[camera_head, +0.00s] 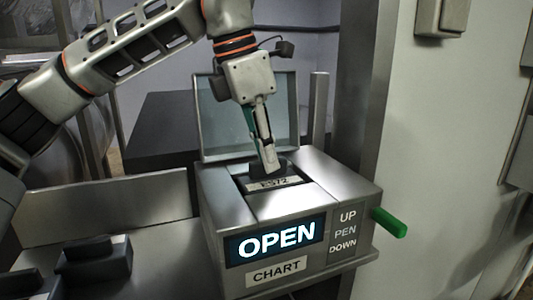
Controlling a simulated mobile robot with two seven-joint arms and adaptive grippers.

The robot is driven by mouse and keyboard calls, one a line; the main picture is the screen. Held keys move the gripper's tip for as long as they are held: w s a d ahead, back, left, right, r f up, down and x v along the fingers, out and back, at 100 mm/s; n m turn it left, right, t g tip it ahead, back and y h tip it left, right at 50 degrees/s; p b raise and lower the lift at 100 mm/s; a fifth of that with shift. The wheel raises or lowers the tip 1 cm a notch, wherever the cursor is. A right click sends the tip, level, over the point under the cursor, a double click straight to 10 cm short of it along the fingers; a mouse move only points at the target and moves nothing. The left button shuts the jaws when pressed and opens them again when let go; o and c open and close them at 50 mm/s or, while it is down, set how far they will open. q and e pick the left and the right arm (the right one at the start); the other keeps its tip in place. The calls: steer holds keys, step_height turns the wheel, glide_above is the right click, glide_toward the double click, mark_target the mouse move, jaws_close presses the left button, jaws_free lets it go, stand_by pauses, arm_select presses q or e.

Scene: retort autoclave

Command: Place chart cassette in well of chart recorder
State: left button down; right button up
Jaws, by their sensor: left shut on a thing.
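The chart recorder (299,206) is a grey metal box with a lit "OPEN" display and a "CHART" label on its front. Its glass lid (230,128) stands raised at the back. My left gripper (268,168) points down over the well in the recorder's top and is shut on the dark chart cassette (266,179). A white "E572"-like label (274,184) shows at the cassette, in the well opening. I cannot tell whether the cassette is fully seated. My right gripper is not in view.
A green handle (388,222) sticks out of the recorder's right side, beside "UP PEN DOWN" lettering. A dark block-shaped object (97,262) lies on the metal shelf at the lower left. A metal post and pale wall stand close on the right.

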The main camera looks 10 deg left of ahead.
mark_target(249, 179)
arm_select(q)
steer(key=shift+f, duration=0.15)
steer(key=c, duration=2.1)
jaws_free()
steer(key=shift+c, duration=0.2)
steer(key=v, duration=1.2)
steer(key=shift+w, duration=0.1)
